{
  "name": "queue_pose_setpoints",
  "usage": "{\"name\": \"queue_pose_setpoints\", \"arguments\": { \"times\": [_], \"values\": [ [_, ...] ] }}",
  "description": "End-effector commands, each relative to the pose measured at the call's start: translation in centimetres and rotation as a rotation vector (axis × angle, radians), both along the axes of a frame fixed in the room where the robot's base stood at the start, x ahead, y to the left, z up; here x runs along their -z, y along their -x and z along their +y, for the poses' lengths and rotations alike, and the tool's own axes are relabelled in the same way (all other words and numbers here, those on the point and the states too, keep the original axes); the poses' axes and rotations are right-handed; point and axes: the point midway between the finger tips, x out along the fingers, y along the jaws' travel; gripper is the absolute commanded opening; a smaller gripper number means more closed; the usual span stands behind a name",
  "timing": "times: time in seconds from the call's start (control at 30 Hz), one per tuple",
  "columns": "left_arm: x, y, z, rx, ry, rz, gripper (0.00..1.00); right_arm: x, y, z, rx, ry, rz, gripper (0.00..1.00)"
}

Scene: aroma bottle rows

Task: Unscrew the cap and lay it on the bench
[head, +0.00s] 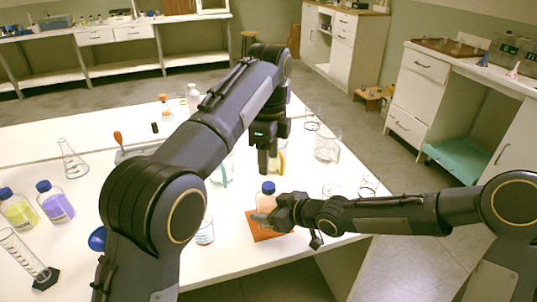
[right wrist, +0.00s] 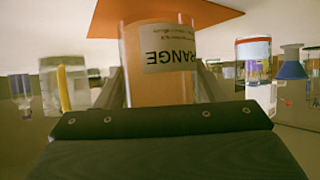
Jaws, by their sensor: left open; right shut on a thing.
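A bottle of orange liquid (head: 265,203) stands upright on an orange mat (head: 258,229) near the front of the bench. Its blue cap (head: 268,187) is on its neck. My right gripper (head: 272,213) is shut around the bottle's body from the right. The right wrist view is upside down and shows the bottle (right wrist: 158,85) between the fingers, with an "ORANGE" label; the cap is out of that view. My left gripper (head: 267,169) is open and points down just above the cap. Whether its fingertips touch the cap I cannot tell.
On the white bench (head: 110,240), beakers and a jug (head: 327,146) stand right of and behind the bottle. Bottles with yellow (head: 18,210) and purple (head: 56,203) liquid stand at the left. A conical flask (head: 72,160) is behind them.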

Motion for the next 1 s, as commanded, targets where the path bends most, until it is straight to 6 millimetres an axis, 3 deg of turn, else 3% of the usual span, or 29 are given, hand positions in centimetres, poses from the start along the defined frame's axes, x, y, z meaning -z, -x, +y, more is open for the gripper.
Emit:
{"name": "queue_pose_setpoints", "arguments": {
  "times": [0.2,0.4,0.67,1.0],
  "values": [
    [0.0,0.0,0.0,0.509,0.001,0.000,0.50,0.0,0.0,0.0,0.000,0.000,0.001,0.00],
    [0.0,0.0,0.0,0.817,0.000,0.000,0.50,0.0,0.0,0.0,0.000,0.000,0.001,0.00],
    [1.0,0.0,0.0,0.932,0.000,0.002,0.50,0.0,0.0,0.0,0.000,0.000,0.001,0.00],
    [6.1,0.1,0.0,0.929,0.001,0.002,0.50,0.0,0.0,0.0,0.000,0.001,0.001,0.00]
  ]
}}
